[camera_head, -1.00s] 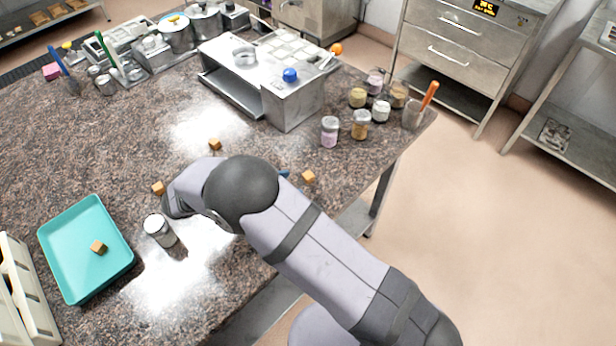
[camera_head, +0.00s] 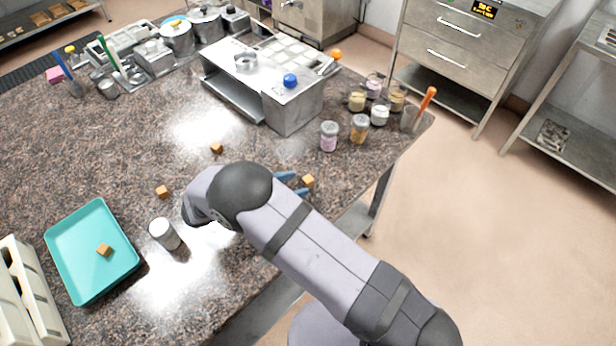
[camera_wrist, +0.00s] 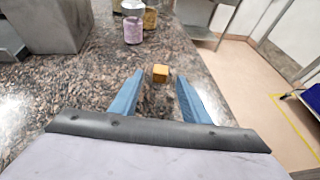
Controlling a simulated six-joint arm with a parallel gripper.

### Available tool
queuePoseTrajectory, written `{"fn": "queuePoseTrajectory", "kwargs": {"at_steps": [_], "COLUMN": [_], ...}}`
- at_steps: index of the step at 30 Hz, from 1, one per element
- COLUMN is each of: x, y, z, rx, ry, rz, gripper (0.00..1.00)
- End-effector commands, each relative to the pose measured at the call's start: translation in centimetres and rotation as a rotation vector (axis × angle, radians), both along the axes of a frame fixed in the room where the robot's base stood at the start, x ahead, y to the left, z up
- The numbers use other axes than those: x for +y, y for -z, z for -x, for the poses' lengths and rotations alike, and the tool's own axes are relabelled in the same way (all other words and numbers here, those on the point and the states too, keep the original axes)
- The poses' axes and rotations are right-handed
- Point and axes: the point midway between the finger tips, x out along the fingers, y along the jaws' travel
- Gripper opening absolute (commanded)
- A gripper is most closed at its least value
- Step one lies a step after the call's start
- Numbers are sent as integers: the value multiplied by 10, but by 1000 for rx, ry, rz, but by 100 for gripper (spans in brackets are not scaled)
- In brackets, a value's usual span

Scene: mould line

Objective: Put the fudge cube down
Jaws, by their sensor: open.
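Several small brown fudge cubes are in view. In the head view one fudge cube (camera_head: 308,181) rests on the speckled counter near its right edge, by my gripper (camera_head: 298,186). In the wrist view this cube (camera_wrist: 160,73) sits just beyond and between the blue fingertips of my gripper (camera_wrist: 158,82). The fingers are spread apart, with nothing between them. Another cube (camera_head: 104,250) lies in the teal tray (camera_head: 72,288). Two more cubes lie loose on the counter, one at the centre (camera_head: 216,148) and one at the left (camera_head: 162,191).
A white-lidded jar (camera_head: 164,233) stands between the tray and my arm. A steel station (camera_head: 291,112) and several ingredient jars (camera_head: 329,136) stand behind my gripper. A cream mould rack (camera_head: 30,300) is at lower left. The counter's right edge is close to my gripper.

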Motion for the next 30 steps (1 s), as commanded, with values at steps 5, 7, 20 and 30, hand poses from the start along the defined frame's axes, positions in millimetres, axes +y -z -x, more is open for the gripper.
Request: {"fn": "queuePoseTrajectory", "kwargs": {"at_steps": [5, 7, 20, 30], "x": [-16, -20, -22, -22], "y": [5, 8, 11, 11], "z": [-10, -13, -15, -15], "rx": [0, 0, -1, -1], "ry": [2, 1, 0, -1], "rz": [1, 1, -1, -1], "gripper": [42, 42, 11, 0]}}
